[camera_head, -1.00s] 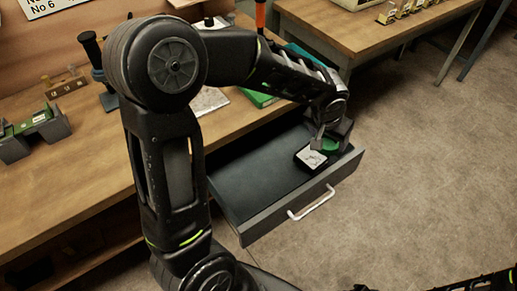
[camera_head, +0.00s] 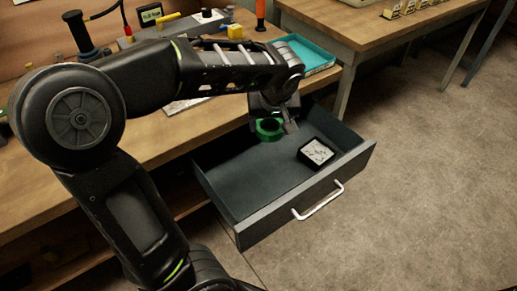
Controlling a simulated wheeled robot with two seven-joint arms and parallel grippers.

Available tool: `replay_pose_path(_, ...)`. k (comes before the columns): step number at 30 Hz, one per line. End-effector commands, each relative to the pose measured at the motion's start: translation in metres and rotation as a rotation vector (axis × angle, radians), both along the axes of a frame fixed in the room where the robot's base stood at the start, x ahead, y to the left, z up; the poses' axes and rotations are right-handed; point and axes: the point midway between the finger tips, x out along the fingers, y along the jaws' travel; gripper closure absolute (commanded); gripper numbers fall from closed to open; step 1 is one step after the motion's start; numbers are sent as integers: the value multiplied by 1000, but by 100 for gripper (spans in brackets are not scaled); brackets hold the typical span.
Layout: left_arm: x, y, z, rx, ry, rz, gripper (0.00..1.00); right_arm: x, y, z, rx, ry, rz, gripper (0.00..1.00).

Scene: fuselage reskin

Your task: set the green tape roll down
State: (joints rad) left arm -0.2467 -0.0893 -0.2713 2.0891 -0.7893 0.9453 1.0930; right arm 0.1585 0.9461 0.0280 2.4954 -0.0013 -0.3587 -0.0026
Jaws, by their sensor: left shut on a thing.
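The green tape roll (camera_head: 269,127) is at the back of the open drawer (camera_head: 240,187), just under the bench edge. My left gripper (camera_head: 280,122) reaches down over the bench edge and is shut on the roll. My arm hides part of the roll, and I cannot tell whether the roll touches the drawer floor. My right gripper is not in view.
A small black box with a pale patterned top (camera_head: 316,153) lies in the drawer's right part. The drawer's middle and left floor is bare. A teal tray (camera_head: 305,55) and a yellow block (camera_head: 235,31) stand on the bench (camera_head: 150,135).

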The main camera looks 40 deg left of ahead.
Motion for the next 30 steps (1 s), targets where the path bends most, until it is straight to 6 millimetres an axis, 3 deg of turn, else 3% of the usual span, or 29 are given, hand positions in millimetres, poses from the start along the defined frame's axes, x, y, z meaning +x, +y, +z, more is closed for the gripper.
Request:
replay_pose_path(5, 0, 0, -18, 1, 3, -1, 78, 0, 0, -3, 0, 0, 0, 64)
replay_pose_path(18, -1, 0, -125, 1, 5, -3, 78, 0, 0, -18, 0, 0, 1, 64)
replay_pose_path(22, 0, 0, -137, 0, 1, -2, 78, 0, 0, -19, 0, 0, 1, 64)
replay_pose_path(30, 0, 0, -138, 0, 0, -2, 78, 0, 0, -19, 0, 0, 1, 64)
